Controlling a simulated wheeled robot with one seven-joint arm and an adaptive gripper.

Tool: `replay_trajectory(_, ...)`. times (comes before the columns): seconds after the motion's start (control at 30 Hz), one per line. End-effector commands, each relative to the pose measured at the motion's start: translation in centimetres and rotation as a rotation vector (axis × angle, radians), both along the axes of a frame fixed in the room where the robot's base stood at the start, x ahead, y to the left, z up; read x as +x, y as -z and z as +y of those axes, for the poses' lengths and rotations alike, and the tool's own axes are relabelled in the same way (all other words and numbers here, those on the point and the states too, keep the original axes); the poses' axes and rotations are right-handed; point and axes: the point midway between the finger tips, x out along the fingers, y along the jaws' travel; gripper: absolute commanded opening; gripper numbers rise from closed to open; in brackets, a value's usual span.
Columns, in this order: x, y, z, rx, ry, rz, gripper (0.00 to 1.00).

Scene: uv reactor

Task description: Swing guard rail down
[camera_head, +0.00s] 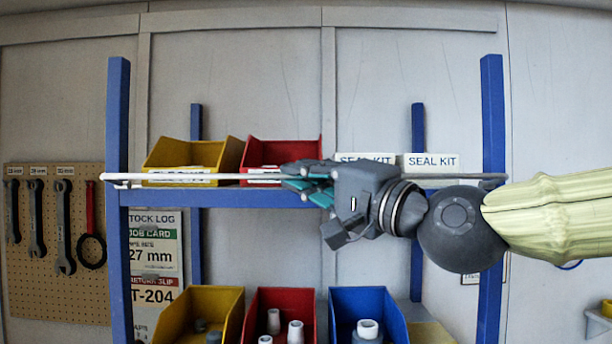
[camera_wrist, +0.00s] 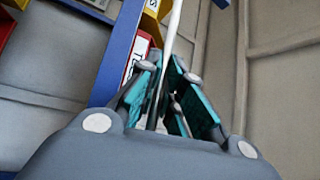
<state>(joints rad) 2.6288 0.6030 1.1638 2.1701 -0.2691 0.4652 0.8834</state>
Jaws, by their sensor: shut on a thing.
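The guard rail (camera_head: 228,177) is a thin white bar lying level across the front of the upper shelf of a blue rack. Its left end (camera_head: 108,177) is at the left post and its darker right end (camera_head: 490,177) is at the right post. My gripper (camera_head: 296,180) comes in from the right and is shut on the rail near its middle. In the wrist view the rail (camera_wrist: 172,38) runs up and away from between the teal finger pads of my gripper (camera_wrist: 170,100). My gripper hides the part of the rail behind it.
Yellow (camera_head: 205,153) and red (camera_head: 300,152) bins and seal kit boxes (camera_head: 432,163) stand on the upper shelf (camera_head: 250,197) behind the rail. More bins (camera_head: 368,305) with parts stand below. A pegboard (camera_head: 55,285) with wrenches is at left. Space between the shelves is clear.

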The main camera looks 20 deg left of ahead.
Motion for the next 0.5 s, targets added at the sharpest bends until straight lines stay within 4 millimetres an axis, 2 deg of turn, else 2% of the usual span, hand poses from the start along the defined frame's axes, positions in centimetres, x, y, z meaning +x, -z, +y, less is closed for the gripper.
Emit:
replay_trajectory(0.17,-0.01,-0.05,0.00,0.000,0.000,-0.001,0.00)
replay_trajectory(0.2,-0.01,-0.05,0.00,0.000,0.000,-0.001,0.16)
replay_trajectory(0.3,0.00,-0.04,0.00,0.000,0.000,-0.001,0.30)
replay_trajectory(0.5,0.01,-0.04,0.00,0.000,0.000,-0.001,0.30)
